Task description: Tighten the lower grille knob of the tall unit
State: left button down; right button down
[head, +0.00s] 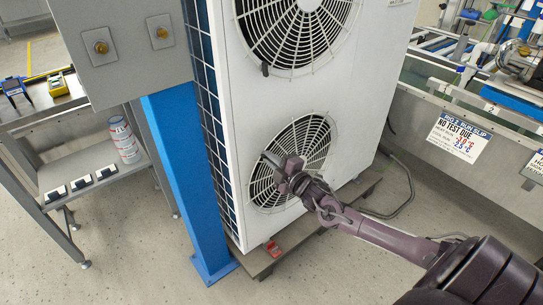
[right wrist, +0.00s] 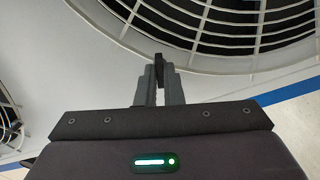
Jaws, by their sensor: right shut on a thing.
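The tall unit (head: 235,165) is a white cabinet with two round fan grilles, one above the other. The upper grille (head: 298,30) has a black knob (head: 265,69) at its lower left edge. My right gripper (head: 268,160) is at the left edge of the lower grille (head: 310,140). In the right wrist view, the gripper's grey fingers (right wrist: 159,85) are shut on the small black lower grille knob (right wrist: 159,62), beside the grille bars (right wrist: 240,35). In the head view that knob is hidden by the gripper. My left gripper is not in view.
A blue post (head: 180,160) carries a grey box (head: 125,45) left of the unit. A shelf bench (head: 85,160) with a can (head: 123,140) stands further left. A red object (head: 273,249) lies at the unit's base. A metal bench (head: 425,125) stands to the right.

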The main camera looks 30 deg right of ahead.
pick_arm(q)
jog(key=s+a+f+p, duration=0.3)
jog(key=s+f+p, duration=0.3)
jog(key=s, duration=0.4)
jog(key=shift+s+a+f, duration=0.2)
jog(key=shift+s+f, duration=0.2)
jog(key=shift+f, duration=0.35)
pick_arm(e)
jog(key=shift+m, duration=6.4)
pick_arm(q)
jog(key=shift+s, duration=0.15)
pick_arm(e)
jog(key=shift+f, duration=0.1)
jog(key=c, duration=1.6)
grip_release()
jog(key=shift+o, duration=0.2)
